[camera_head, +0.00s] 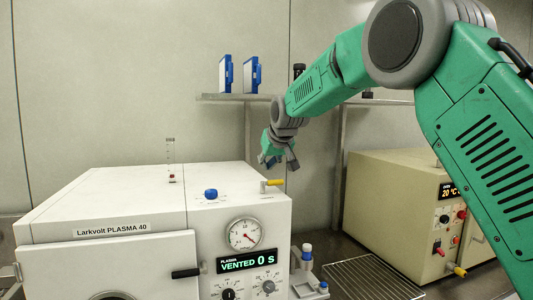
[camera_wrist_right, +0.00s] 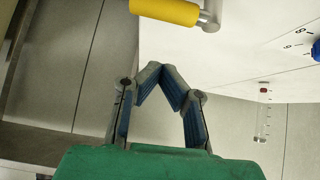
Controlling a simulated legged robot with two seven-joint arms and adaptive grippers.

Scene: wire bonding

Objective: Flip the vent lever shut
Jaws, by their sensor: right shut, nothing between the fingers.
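The vent lever is a yellow-handled lever (camera_head: 272,183) on a small metal post, on the top right edge of the white plasma machine (camera_head: 110,212). In the right wrist view the yellow handle (camera_wrist_right: 164,11) shows at the top, beyond the fingertips. My right gripper (camera_head: 280,163) hangs just above and behind the lever in the head view, apart from it. Its fingers (camera_wrist_right: 163,72) meet at the tips with nothing between them. My left gripper is out of view.
A blue knob (camera_head: 211,194) and a clear graduated tube (camera_head: 171,160) stand on the machine top. A gauge (camera_head: 245,234) and a display reading "VENTED 0 S" (camera_head: 246,261) are on its front. A beige unit (camera_head: 395,208) and a wire rack (camera_head: 372,280) are to the right.

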